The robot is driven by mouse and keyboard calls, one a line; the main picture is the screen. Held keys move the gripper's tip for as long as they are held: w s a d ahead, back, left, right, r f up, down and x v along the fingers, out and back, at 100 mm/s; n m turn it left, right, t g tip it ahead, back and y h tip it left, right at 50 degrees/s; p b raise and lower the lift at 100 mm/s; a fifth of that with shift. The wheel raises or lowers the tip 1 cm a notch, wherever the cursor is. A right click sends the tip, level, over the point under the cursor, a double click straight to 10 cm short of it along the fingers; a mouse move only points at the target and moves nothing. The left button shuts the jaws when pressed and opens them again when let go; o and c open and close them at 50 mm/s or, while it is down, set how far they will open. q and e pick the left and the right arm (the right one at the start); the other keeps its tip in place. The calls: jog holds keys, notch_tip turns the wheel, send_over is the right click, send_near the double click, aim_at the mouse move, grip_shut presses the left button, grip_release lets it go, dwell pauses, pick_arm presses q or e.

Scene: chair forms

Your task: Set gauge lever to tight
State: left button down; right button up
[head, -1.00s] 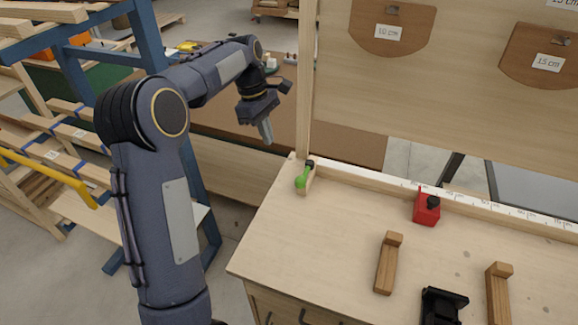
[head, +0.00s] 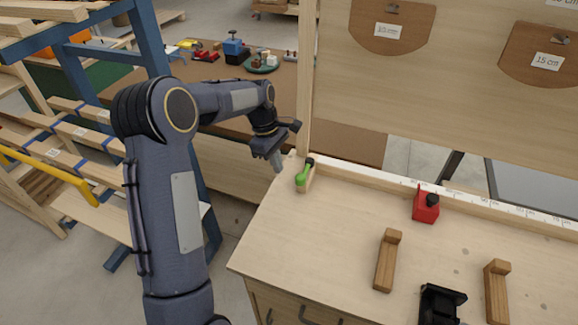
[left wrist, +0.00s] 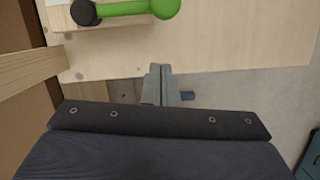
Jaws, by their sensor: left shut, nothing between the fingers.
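The gauge lever (head: 302,176) is green with a round knob and a dark pivot, mounted at the back left corner of the workbench. Its knob end points toward the front of the bench. In the left wrist view the green lever (left wrist: 130,9) lies across the top edge, with the dark pivot at its left end and the knob at its right. My left gripper (head: 278,165) is shut and empty, just left of the lever and apart from it. Its closed fingertips (left wrist: 161,72) show below the lever in the wrist view. My right gripper is not in view.
A ruler strip (head: 460,201) runs along the bench's back edge, with a red block (head: 426,207) beside it. Wooden pieces (head: 387,262) and a black fixture (head: 441,304) stand front right. An upright post (head: 304,75) rises behind the lever. The bench's middle left (head: 310,240) is clear.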

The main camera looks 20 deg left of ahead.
aim_at(305, 170)
pick_arm(q)
jog(key=shift+s+d+r+p, duration=0.1)
jog(key=shift+d+p, duration=0.05)
jog(key=shift+d, duration=0.8)
jog(key=shift+s+d+p, duration=0.1)
jog(key=shift+d+p, duration=0.05)
jog(key=shift+d, duration=0.8)
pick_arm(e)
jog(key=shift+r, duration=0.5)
